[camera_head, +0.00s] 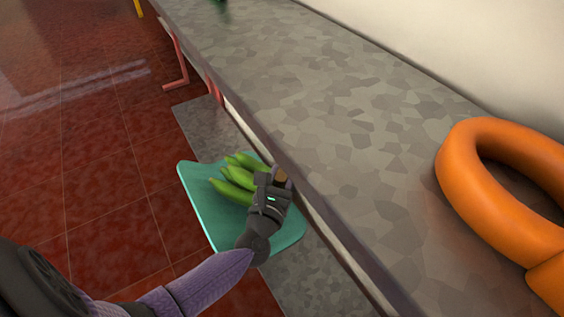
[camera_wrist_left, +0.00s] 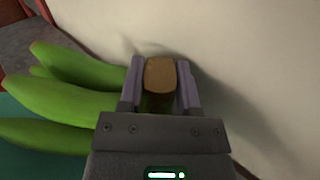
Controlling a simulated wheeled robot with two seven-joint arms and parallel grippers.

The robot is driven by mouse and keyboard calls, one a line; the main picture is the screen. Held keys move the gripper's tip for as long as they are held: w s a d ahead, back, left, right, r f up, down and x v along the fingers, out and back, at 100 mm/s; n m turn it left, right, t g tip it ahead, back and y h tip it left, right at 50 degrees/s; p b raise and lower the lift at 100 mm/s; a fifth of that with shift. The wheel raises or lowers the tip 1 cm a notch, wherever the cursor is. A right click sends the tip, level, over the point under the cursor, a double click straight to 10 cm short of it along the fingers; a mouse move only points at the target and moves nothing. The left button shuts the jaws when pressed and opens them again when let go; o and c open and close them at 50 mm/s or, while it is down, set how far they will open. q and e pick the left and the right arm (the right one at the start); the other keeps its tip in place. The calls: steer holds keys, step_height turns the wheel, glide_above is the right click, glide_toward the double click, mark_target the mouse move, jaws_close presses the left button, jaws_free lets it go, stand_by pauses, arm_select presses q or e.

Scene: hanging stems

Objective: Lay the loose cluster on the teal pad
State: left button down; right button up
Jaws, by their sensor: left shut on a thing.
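The loose cluster (camera_head: 235,182) is a bunch of several green bananas with a brown cut stem end. In the head view it is over the teal pad (camera_head: 207,222), fingers pointing left; I cannot tell whether it touches the pad. My left gripper (camera_head: 277,180) is shut on the stem at the cluster's right end. In the left wrist view the stem end (camera_wrist_left: 160,75) is between the two fingers, and the bananas (camera_wrist_left: 65,97) spread to the left. A piece of the teal pad (camera_wrist_left: 25,160) shows below them. My right gripper is not in view.
A long grey speckled counter (camera_head: 290,85) runs diagonally just right of the pad, higher than it. A large orange ring-shaped object (camera_head: 462,190) is on the right. A green item (camera_head: 219,4) is at the top edge. Red tiled floor (camera_head: 90,150) lies left.

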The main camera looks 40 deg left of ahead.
arm_select(q)
steer(key=shift+f, duration=0.15)
steer(key=shift+c, duration=1.1)
jaws_free()
steer(key=shift+s+f, duration=0.1)
